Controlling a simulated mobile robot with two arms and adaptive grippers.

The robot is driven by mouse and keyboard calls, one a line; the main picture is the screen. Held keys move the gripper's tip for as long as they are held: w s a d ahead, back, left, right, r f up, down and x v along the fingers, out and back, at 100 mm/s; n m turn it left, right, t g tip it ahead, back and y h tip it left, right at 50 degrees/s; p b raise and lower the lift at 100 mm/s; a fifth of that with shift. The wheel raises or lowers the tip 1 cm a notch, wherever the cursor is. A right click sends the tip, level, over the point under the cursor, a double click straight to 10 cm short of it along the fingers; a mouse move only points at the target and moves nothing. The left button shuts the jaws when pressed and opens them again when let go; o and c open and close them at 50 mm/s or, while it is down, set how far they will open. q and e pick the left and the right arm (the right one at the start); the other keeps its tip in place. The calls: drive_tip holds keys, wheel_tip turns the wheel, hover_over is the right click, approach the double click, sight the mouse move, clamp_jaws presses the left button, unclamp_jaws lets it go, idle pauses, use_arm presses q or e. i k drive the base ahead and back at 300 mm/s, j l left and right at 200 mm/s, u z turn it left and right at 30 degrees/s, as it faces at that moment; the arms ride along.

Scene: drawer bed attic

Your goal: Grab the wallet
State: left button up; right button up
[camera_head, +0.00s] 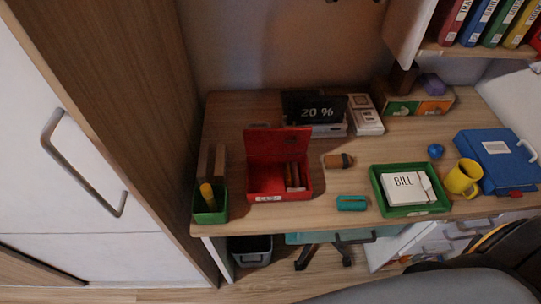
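No thing is plainly recognizable as a wallet at this size. A small teal item (352,203) lies near the front edge of the desk. A small brown and tan item (338,161) lies behind it. An open red box (265,182) with its lid raised stands to the left of both and holds narrow brown items (296,176) at its right side. Which of these, if any, is the wallet, I cannot tell. Neither of my grippers is in view.
The wooden desk (240,222) also bears a green cup (210,205), a green tray (434,207) with papers marked BILL, a yellow mug (462,178), a blue binder (500,157) and a "20 %" display (318,112).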

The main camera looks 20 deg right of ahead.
sight(344, 161)
drive_tip(key=z, duration=1.25)
